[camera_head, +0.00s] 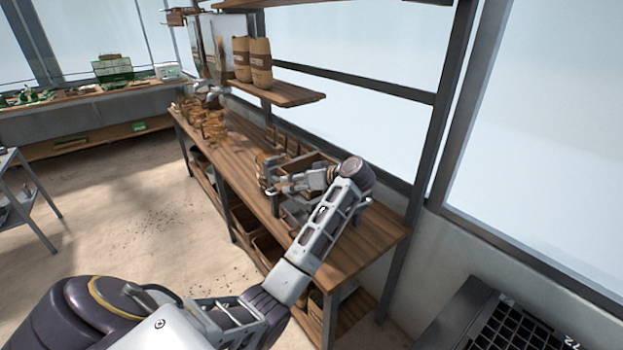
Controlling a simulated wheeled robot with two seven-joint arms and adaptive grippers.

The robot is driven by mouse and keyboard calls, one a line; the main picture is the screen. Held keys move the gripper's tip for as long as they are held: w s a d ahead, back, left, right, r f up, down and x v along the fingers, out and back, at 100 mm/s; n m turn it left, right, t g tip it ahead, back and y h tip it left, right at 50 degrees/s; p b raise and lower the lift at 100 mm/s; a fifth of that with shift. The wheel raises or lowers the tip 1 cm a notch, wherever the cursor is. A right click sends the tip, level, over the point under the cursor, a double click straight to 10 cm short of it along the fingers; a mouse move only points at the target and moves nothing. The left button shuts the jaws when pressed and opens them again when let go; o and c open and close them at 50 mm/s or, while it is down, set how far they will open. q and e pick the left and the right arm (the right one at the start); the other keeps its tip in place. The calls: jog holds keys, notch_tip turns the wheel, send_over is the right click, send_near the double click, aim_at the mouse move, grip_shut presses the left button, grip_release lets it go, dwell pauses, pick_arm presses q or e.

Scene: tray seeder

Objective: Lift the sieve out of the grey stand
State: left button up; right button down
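My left gripper (275,182) is over the wooden bench, its arm reaching in from the lower left. Its fingers point left, and a round brown rim (264,166) shows right at the fingertips. This may be the sieve, but it is too small to be sure, and I cannot tell whether the fingers grip it. A small patch of grey (294,212) shows below the gripper, partly hidden by my arm; I cannot tell if it is the stand. My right gripper is out of view.
The wooden bench (375,236) runs along the window. A wooden box (318,160) sits behind the gripper. Brown pots (212,125) stand at the bench's far end. A shelf (290,93) with two brown bags (260,62) hangs above. A black grid tray (510,332) is at lower right.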

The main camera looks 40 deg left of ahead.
pick_arm(q)
jog(key=shift+x, duration=1.8)
jog(key=c, duration=1.2)
jog(key=shift+r, duration=0.15)
jog(key=shift+r, duration=4.95)
